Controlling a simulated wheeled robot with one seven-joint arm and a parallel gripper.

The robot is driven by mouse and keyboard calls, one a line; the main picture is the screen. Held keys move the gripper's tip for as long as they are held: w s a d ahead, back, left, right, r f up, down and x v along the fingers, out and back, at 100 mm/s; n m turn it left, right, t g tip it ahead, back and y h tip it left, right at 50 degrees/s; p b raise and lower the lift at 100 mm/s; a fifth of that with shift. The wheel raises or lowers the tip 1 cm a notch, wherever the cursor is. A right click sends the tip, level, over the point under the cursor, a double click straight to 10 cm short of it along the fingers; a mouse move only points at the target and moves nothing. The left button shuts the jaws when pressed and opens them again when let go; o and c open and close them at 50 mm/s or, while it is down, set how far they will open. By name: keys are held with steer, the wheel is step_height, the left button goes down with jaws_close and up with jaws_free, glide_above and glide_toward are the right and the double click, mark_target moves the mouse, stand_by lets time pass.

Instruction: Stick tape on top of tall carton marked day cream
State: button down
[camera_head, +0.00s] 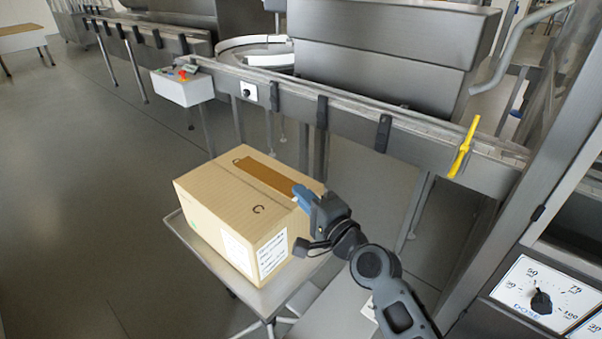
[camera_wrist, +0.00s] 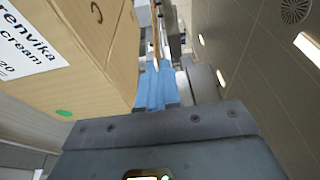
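A tall cardboard carton (camera_head: 215,205) stands upright on a small grey table, with a white label (camera_head: 271,254) on its front. My gripper (camera_head: 302,197) is at the right edge of the carton's top.
The grey table (camera_head: 192,240) is barely larger than the carton. A conveyor (camera_head: 350,118) with black clamps and a yellow handle (camera_head: 463,147) runs behind. A machine panel with a dose dial (camera_head: 541,301) stands at right. The floor at left is clear.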

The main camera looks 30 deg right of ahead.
step_height(320, 180, down, 7)
steer(key=b, duration=0.6)
steer(key=shift+w+r, duration=0.2)
steer(key=shift+d, duration=0.1)
steer(key=c, duration=1.3)
jaws_free()
steer(key=shift+o, duration=0.2)
steer(key=s+b, duration=0.1)
steer(key=s, duration=0.6)
steer(key=shift+s+d+b, duration=0.2)
steer(key=shift+s+b, duration=0.1)
steer(key=shift+s, duration=0.1)
